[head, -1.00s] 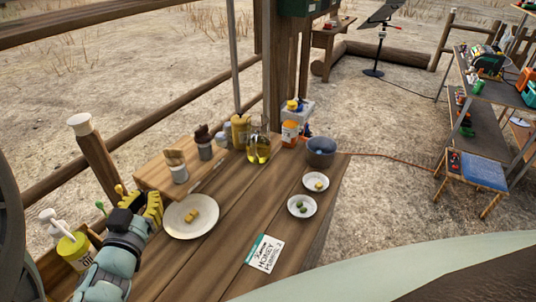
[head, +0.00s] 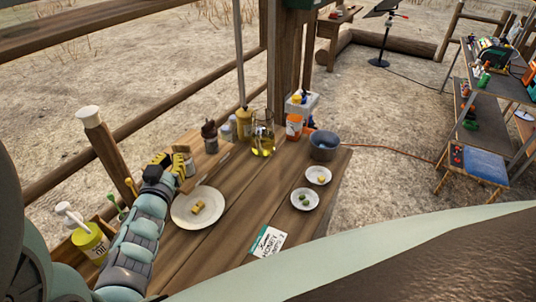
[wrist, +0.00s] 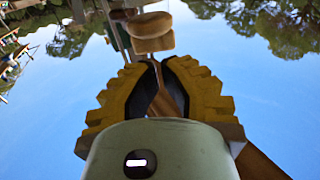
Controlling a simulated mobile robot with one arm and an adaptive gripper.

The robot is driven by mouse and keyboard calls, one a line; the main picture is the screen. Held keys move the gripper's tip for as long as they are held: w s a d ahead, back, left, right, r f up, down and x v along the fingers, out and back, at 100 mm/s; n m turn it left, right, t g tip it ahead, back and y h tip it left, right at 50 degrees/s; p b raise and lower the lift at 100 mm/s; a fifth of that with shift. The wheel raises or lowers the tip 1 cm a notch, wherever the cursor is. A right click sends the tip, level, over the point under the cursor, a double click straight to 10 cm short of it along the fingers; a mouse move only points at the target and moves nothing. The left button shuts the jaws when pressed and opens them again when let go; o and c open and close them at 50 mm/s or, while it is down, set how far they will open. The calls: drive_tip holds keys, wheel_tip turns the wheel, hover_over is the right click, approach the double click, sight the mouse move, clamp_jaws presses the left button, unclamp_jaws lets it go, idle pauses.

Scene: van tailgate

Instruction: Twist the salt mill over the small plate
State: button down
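A light wooden-topped mill (head: 182,150), which looks like the salt mill, stands at the back left of the table, partly hidden by my gripper. Its rounded wooden top (wrist: 152,32) shows beyond the fingertips in the wrist view. My gripper (head: 171,161) has yellow ridged fingers, apart with a gap between them, beside the mill; I see no clear grip on it. Two small white plates stand on the right: one (head: 305,207) with green pieces, one (head: 318,183) with a yellow piece. A larger plate (head: 182,212) with yellow pieces lies nearer my arm.
A darker mill (head: 210,137) stands just right of the salt mill. Jars, a glass oil jug (head: 262,140) and a grey bowl (head: 323,146) stand along the back. A card (head: 268,242) lies at the front. Table boards between the large and small plates are clear.

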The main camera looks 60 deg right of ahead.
sight(176, 145)
drive_tip(key=shift+p+x, duration=0.55)
drive_tip(key=shift+x, duration=1.35)
drive_tip(key=shift+w, duration=0.15)
